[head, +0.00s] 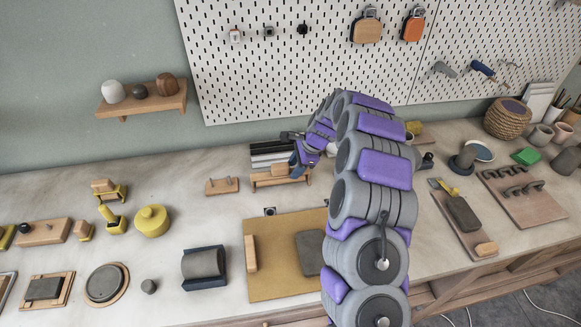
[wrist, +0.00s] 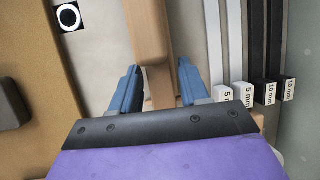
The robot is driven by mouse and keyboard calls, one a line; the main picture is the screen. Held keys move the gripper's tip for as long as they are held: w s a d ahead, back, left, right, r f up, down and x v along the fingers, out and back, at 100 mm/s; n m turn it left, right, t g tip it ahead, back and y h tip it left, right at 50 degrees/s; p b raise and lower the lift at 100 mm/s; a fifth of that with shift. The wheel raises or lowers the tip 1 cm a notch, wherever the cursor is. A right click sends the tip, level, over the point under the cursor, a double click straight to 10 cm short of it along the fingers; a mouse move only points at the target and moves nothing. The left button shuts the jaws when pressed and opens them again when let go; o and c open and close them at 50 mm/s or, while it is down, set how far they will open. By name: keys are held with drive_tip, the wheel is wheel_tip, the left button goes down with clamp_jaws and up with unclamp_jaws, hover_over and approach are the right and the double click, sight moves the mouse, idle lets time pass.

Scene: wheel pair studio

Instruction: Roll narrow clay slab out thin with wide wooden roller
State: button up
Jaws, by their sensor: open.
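My gripper (wrist: 158,85) is open, with one blue finger on each side of a long light wooden bar (wrist: 152,35). This may be the wide wooden roller. The right finger is clear of it; I cannot tell whether the left one touches. In the head view my gripper (head: 306,160) is over the right end of this wooden piece (head: 268,179), at the back of the bench. A grey clay slab (head: 309,252) lies on the tan mat (head: 275,284), its right side close to my arm. The slab's edge also shows in the wrist view (wrist: 12,102).
White and black thickness strips (wrist: 236,50), marked 5 mm and 10 mm, lie beside the bar. A short wooden bar (head: 251,252) is on the mat's left. A dark cradle with a grey cylinder (head: 203,264) stands left of the mat. A pegboard (head: 300,75) rises behind the bench.

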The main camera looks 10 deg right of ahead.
drive_tip(key=shift+d+r+p, duration=0.3)
drive_tip(key=shift+r, duration=0.1)
drive_tip(key=shift+a+r+p, duration=0.25)
drive_tip(key=shift+a, duration=0.3)
drive_tip(key=shift+a+r+p, duration=0.2)
drive_tip(key=shift+a, duration=0.35)
drive_tip(key=shift+a+r+p, duration=0.2)
drive_tip(key=shift+r+p, duration=0.1)
drive_tip(key=shift+d, duration=1.1)
drive_tip(key=shift+c, duration=0.7)
drive_tip(key=shift+a+r, duration=0.1)
drive_tip(key=shift+a, duration=0.75)
drive_tip(key=c, duration=0.5)
clamp_jaws()
drive_tip(key=shift+d, duration=0.65)
drive_tip(key=shift+a+r, duration=0.1)
drive_tip(key=shift+a, duration=0.25)
drive_tip(key=shift+a+r+p, duration=0.15)
drive_tip(key=shift+r+p, duration=0.4)
drive_tip(key=shift+p, duration=0.15)
drive_tip(key=p+v, duration=0.1)
drive_tip(key=v, duration=0.1)
drive_tip(key=p+v, duration=0.1)
drive_tip(key=shift+w+a+r+p, duration=0.25)
drive_tip(key=shift+p, duration=0.05)
drive_tip(key=shift+a+r+p, duration=0.25)
drive_tip(key=shift+r+p, duration=0.35)
drive_tip(key=shift+r, duration=0.15)
